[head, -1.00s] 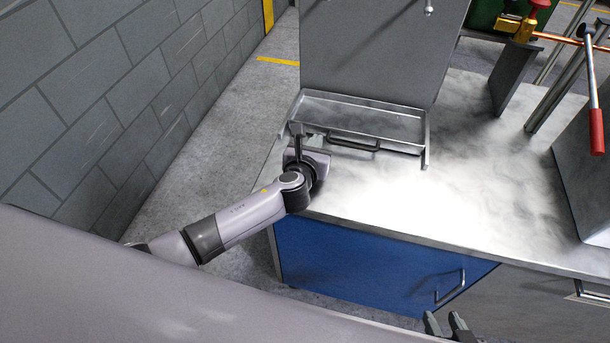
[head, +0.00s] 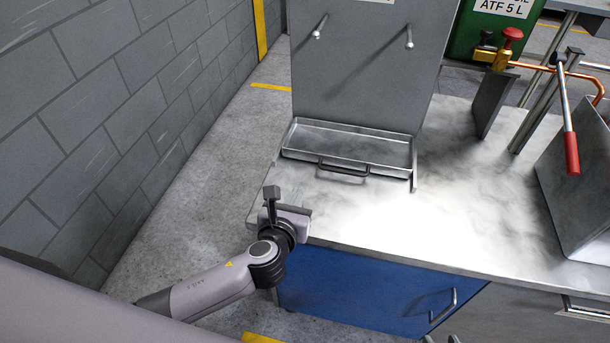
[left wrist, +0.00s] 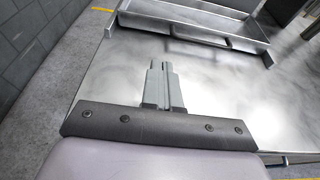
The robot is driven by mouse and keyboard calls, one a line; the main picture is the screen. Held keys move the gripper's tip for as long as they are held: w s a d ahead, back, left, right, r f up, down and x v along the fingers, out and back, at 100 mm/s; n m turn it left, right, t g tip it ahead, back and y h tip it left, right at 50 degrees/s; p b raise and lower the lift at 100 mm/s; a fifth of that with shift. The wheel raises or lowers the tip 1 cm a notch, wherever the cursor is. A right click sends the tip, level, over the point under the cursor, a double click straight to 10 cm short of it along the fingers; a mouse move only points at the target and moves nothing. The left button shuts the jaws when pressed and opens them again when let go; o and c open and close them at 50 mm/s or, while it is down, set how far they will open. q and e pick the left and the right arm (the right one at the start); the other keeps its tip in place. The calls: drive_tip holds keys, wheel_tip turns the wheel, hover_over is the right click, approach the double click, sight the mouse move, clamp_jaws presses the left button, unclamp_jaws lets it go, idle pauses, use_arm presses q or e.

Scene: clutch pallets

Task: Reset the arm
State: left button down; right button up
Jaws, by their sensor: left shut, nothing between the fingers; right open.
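My left gripper (head: 270,194) is shut and empty, held near the left front corner of the metal worktop (head: 455,235). In the left wrist view its fingers (left wrist: 163,75) are together, with the worktop behind them. My right gripper (head: 440,339) barely shows at the bottom edge of the head view; its two fingertips stand apart and nothing shows between them. The shallow metal tray (head: 349,130) with a dark front handle (head: 343,170) sits on the worktop beyond the left gripper, clear of it. It also shows in the left wrist view (left wrist: 190,27).
A grey upright panel (head: 365,65) with two pegs rises behind the tray. A red-handled lever (head: 571,150) and a grey metal block (head: 580,185) stand at the right. A block wall (head: 100,110) runs along the left. The worktop's middle is clear.

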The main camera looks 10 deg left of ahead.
use_arm(q)
drive_tip(key=shift+s, duration=0.1)
drive_tip(key=shift+s+a+f+n, duration=0.1)
drive_tip(key=shift+s+n, duration=0.2)
drive_tip(key=shift+n, duration=0.4)
drive_tip(key=s+a+n+g, duration=0.3)
drive_tip(key=s+n+g, duration=0.1)
drive_tip(key=s+n, duration=0.6)
drive_tip(key=s+a+n+g, duration=0.3)
drive_tip(key=s+n, duration=0.4)
drive_tip(key=n, duration=0.5)
drive_tip(key=s+a+n+g, duration=0.4)
drive_tip(key=s+n, duration=0.5)
drive_tip(key=n, duration=0.1)
drive_tip(key=w+d+f+t+h, duration=0.2)
drive_tip(key=w+f+t, duration=0.4)
drive_tip(key=f, duration=0.3)
drive_tip(key=shift+w+d+f+t, duration=0.15)
drive_tip(key=shift+d+t, duration=0.35)
drive_tip(key=shift+d, duration=0.15)
use_arm(e)
drive_tip(key=shift+o, duration=0.6)
